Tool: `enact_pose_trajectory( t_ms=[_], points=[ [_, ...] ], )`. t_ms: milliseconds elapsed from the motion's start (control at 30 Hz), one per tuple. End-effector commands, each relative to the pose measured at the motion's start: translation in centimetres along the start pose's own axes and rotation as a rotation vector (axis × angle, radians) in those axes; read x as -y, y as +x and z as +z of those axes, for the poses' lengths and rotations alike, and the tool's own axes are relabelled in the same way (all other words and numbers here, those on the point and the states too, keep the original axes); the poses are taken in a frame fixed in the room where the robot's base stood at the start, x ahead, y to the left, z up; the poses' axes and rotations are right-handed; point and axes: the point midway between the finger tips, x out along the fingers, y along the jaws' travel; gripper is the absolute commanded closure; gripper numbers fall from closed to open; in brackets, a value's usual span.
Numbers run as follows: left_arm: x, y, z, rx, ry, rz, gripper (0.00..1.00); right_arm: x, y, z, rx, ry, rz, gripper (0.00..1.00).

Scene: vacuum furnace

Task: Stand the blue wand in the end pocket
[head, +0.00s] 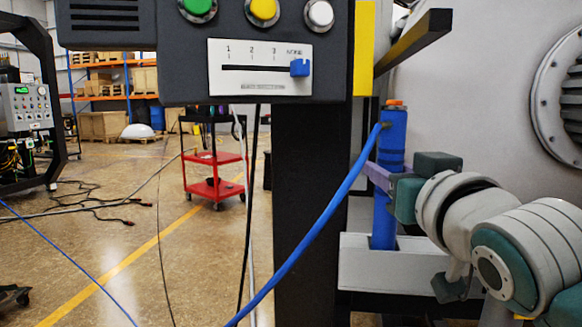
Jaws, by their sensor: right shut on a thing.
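The blue wand (392,150) stands close to upright at the right of the head view, with an orange piece at its top. A blue hose leaves its upper part and runs down to the left. My right gripper (384,180) is shut on the wand around its middle, coming in from the right. The wand's lower end meets the top of a pale grey box (375,270). I cannot tell whether that end is inside a pocket or only in front of or over it; the pocket opening does not show. My left gripper is not in view.
A dark control panel (170,75) with coloured buttons and a blue slider (300,67) hangs on a dark post (305,210), left of the wand. A grey furnace wall (480,110) stands behind the wand. A red cart (215,188) stands farther back on open floor.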

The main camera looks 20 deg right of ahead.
Motion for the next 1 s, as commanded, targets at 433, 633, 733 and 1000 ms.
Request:
enact_pose_trajectory(
  t_ms=[433,633,733,1000],
  points=[
    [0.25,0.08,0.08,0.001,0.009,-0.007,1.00,0.01,0.01,0.34,-0.002,0.000,0.000,1.00],
    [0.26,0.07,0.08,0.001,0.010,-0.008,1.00,0.01,0.01,0.32,-0.002,0.000,0.000,0.37],
    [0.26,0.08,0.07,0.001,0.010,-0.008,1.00,0.00,0.01,0.34,-0.001,0.000,0.000,0.25],
    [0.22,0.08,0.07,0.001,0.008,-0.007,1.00,0.00,-0.08,0.47,0.002,0.000,0.000,0.24]
  ],
)
